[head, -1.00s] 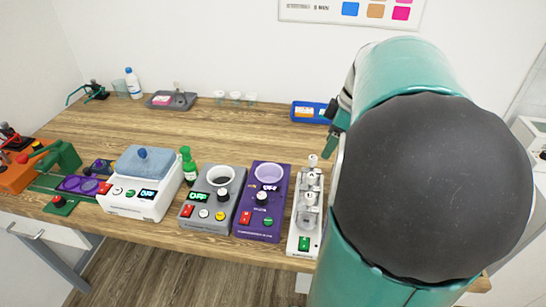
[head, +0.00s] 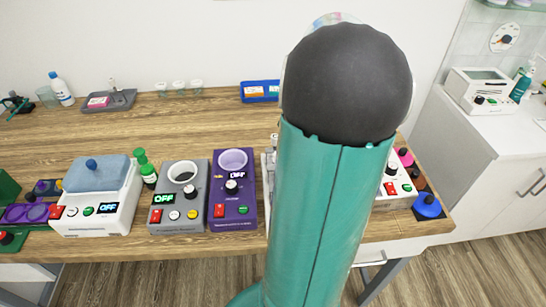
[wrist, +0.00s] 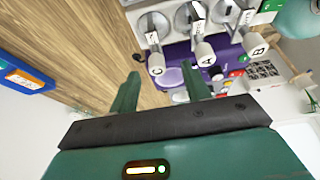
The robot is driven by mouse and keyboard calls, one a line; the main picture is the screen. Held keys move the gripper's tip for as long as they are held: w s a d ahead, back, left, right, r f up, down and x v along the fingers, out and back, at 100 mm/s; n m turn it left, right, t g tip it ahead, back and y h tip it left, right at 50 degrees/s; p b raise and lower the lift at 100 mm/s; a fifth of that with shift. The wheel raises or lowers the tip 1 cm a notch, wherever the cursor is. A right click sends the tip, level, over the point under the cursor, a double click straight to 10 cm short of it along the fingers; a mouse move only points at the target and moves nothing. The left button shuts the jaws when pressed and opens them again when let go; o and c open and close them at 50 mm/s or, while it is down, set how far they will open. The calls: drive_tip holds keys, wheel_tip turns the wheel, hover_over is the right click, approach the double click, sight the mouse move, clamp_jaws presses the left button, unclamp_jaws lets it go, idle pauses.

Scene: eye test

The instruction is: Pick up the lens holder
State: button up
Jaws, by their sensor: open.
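My gripper (wrist: 160,72) is open and empty in the wrist view, with two green fingers apart. It points toward a white device with labelled knobs A, B and C (wrist: 205,52). In the head view my arm hides the gripper.
A blue tray (head: 259,98) and grey tray (head: 108,103) stand behind. Bare wood lies between.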

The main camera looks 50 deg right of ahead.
drive_tip(key=x, duration=0.7)
drive_tip(key=shift+w+f, duration=0.25)
drive_tip(key=shift+w, duration=0.2)
clamp_jaws()
